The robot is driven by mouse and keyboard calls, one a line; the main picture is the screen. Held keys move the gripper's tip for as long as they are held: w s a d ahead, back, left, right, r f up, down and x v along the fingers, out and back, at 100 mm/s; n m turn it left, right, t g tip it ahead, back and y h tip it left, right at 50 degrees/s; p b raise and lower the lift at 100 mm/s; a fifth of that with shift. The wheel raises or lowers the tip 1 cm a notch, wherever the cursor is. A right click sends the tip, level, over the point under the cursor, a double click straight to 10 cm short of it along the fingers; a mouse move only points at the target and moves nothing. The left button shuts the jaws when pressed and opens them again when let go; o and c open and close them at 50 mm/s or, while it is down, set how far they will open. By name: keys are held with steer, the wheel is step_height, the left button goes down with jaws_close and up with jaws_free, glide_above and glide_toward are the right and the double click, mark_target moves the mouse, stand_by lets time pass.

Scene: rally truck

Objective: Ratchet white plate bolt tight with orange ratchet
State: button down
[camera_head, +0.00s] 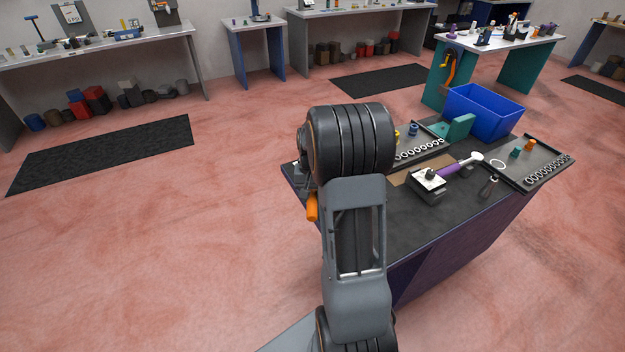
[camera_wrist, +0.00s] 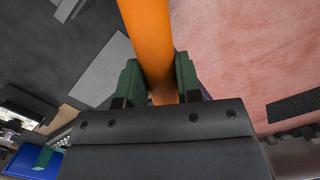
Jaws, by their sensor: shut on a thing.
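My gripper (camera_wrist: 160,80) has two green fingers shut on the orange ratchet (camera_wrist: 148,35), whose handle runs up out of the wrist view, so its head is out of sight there. In the head view a short piece of the orange handle (camera_head: 312,206) shows at the left of my arm, by the bench's left edge. My arm hides the gripper there. A white plate (camera_head: 430,180) with a dark knob-like part on it tops a dark block on the bench, right of my arm. I cannot tell whether that part is the bolt. The ratchet is apart from this block.
The dark bench (camera_head: 415,225) holds a purple-handled tool (camera_head: 455,167) beside the block, a dark screwdriver-like tool (camera_head: 489,187), a white ring (camera_head: 498,164) and grey trays (camera_head: 540,160) of sockets. A blue bin (camera_head: 484,109) stands at the back. The bench's front is clear.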

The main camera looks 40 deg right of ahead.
steer(key=shift+r, duration=0.25)
steer(key=shift+r+p, duration=1)
steer(key=shift+r, duration=0.3)
steer(key=shift+r+p, duration=1.6)
steer(key=shift+r, duration=0.4)
